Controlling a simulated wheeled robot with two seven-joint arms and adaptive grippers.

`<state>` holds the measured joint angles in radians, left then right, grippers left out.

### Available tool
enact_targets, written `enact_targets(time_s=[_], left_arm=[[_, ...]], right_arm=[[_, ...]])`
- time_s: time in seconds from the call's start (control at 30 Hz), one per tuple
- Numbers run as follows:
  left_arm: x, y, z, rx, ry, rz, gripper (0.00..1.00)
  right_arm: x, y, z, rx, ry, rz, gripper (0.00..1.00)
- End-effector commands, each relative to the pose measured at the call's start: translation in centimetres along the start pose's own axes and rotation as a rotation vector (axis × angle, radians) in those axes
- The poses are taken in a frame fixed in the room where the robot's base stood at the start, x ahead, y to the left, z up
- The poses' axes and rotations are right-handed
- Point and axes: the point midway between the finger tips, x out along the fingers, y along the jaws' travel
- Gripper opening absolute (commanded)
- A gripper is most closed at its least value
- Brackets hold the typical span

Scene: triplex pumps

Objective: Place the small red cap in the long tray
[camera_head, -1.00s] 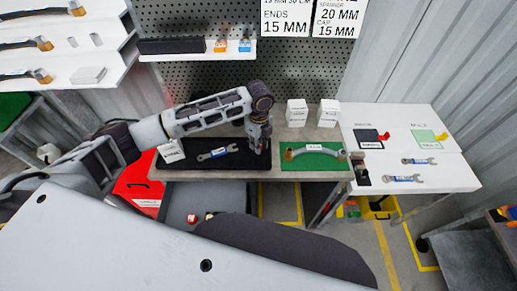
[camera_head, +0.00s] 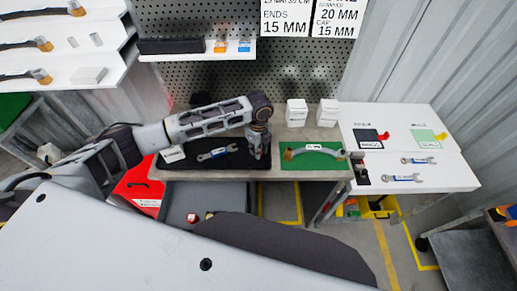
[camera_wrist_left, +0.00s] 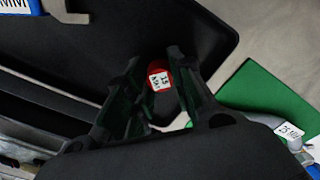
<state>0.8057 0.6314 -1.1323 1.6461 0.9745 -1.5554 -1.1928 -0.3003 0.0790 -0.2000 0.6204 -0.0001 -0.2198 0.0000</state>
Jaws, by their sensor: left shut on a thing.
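My left gripper (camera_head: 258,154) points down at the right end of a long black tray (camera_head: 234,162) on the bench. In the left wrist view its fingers (camera_wrist_left: 160,88) are shut on the small red cap (camera_wrist_left: 166,69), which has a white label. The cap is hidden in the head view. The black tray (camera_wrist_left: 85,62) lies behind the cap in the wrist view; I cannot tell whether the cap touches it. A blue-labelled spanner (camera_head: 213,154) lies in the tray. My right gripper is not in view.
A green mat (camera_head: 292,163) with a curved hose (camera_head: 318,149) lies right of the tray. White boxes (camera_head: 297,112) stand behind it. A long dark box (camera_head: 171,46) sits on the back shelf. Below the bench, a grey drawer (camera_head: 232,194) holds a small red object (camera_head: 193,218).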

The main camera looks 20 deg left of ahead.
Motion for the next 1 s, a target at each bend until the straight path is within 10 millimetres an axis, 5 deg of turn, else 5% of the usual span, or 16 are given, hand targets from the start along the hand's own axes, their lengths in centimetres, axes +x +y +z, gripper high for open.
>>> enact_targets(time_s=[0.13,0.17,0.3,0.77,1.0], left_arm=[[0.2,0.0,0.0,0.000,0.000,0.000,0.14],[0.2,0.0,0.0,0.000,0.000,0.000,0.26],[0.2,0.0,0.0,0.000,0.000,0.000,0.44],[-0.1,0.0,0.0,0.000,0.000,-0.001,0.45],[-2.0,-0.1,0.0,0.000,0.000,-0.002,0.45]], right_arm=[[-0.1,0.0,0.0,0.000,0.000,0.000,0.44],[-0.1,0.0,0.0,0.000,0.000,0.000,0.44],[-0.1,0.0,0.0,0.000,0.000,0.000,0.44],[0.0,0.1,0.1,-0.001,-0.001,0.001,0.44],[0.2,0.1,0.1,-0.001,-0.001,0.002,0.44]])
